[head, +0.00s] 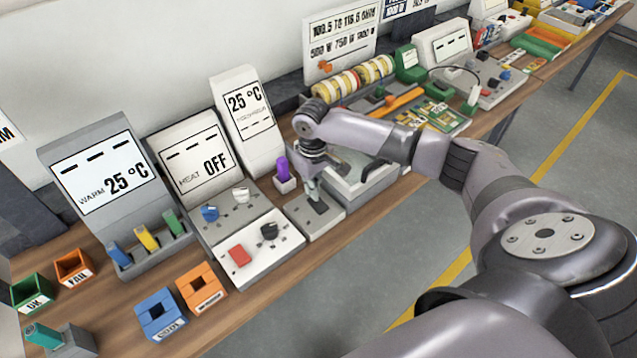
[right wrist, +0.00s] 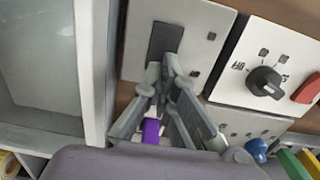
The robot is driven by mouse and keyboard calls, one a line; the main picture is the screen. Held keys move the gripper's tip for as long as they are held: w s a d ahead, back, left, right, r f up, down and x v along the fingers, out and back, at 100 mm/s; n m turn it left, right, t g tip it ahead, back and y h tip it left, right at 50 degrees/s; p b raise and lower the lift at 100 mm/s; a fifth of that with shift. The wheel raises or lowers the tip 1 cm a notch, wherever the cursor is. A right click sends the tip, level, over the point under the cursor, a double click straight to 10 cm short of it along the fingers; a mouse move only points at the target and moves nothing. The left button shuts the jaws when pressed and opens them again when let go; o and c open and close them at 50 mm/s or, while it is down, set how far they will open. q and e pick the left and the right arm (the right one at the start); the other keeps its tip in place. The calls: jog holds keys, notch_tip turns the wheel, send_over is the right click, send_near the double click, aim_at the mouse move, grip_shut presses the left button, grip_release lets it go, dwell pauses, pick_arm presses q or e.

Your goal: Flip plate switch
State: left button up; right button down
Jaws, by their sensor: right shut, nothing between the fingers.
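My right gripper (head: 314,197) points down over a small light-grey plate (head: 325,224) with a dark rectangular pad (head: 319,208). In the right wrist view its fingertips (right wrist: 171,68) meet at the edge of the dark pad (right wrist: 165,40); whether they touch it I cannot tell. The jaws are shut and empty. To the left is a white panel (head: 262,262) with a red rocker switch (head: 239,254) and a black knob (head: 269,231); the red rocker also shows in the right wrist view (right wrist: 308,90). No label shows which control is the plate switch. My left gripper is out of view.
Displays stand behind: "WARM 25 °C" (head: 103,174), "HEAT OFF" (head: 196,160) and "25 °C" (head: 248,112). A purple item (head: 282,168) stands in a small holder beside my gripper. A grey box (head: 362,182) is close on the right. Blue (head: 158,315) and orange (head: 203,289) bins sit at the front.

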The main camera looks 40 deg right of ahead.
jog(key=shift+s+f+b, duration=0.15)
jog(key=shift+f+b, duration=0.15)
jog(key=shift+f, duration=0.8)
dwell(0.4)
jog(key=shift+r+p, duration=0.7)
jog(key=shift+p, duration=0.3)
notch_tip(320, 180, up, 6)
jog(key=p, duration=0.6)
jog(key=shift+f, duration=0.15)
jog(key=shift+f, duration=0.1)
